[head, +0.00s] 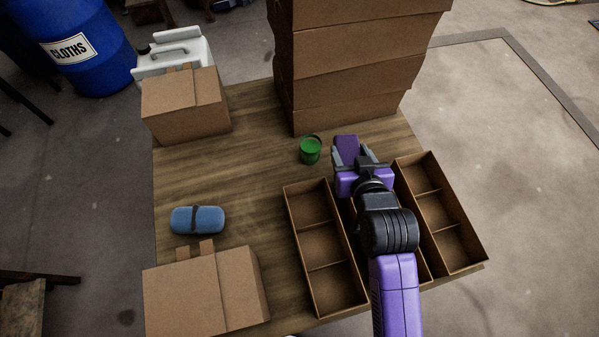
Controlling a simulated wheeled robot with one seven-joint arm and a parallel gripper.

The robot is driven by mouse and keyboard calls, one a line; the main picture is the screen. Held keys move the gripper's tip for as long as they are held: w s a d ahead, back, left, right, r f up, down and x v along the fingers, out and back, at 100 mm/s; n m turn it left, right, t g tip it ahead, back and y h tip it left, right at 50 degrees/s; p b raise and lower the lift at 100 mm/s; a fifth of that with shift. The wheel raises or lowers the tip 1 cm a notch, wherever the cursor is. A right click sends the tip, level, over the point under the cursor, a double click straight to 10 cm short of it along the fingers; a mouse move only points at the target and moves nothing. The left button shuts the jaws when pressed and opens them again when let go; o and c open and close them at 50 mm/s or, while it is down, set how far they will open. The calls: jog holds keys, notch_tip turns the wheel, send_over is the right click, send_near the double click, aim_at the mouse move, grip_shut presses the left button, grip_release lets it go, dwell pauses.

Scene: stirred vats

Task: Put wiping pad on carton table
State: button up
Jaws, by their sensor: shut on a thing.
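My gripper (361,161) is over the right part of the wooden carton table (240,160), just right of a small green cup. It is shut on a dark purple block (346,147), which I take to be the wiping pad. The block sticks out past the grey fingers, and part of it is hidden by them. I cannot tell whether it touches the table top. A blue rounded pad-like thing (197,220) with a dark band lies at the table's left side, apart from my gripper.
The green cup (310,150) stands mid-table. A tall stack of cartons (350,60) is behind. Divided open boxes (325,250) (440,215) lie in front and right. Closed cartons (185,105) (200,292) stand at the left corners. The left middle of the table has free room.

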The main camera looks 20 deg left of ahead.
jog(key=s+a+r+n+g+y, duration=0.1)
jog(key=a+n+y, duration=0.1)
jog(key=a, duration=0.6)
jog(key=s+a+r+n+g+y, duration=0.1)
jog(key=a+r, duration=0.1)
jog(key=a, duration=0.6)
notch_tip(320, 180, up, 3)
jog(key=n+g+y+b, duration=0.2)
jog(key=n, duration=0.2)
send_over(236, 183)
notch_tip(236, 183, down, 20)
jog(key=shift+f+b, duration=0.1)
jog(key=shift+b, duration=0.4)
jog(key=shift+d+f, duration=0.1)
jog(key=o, duration=1.4)
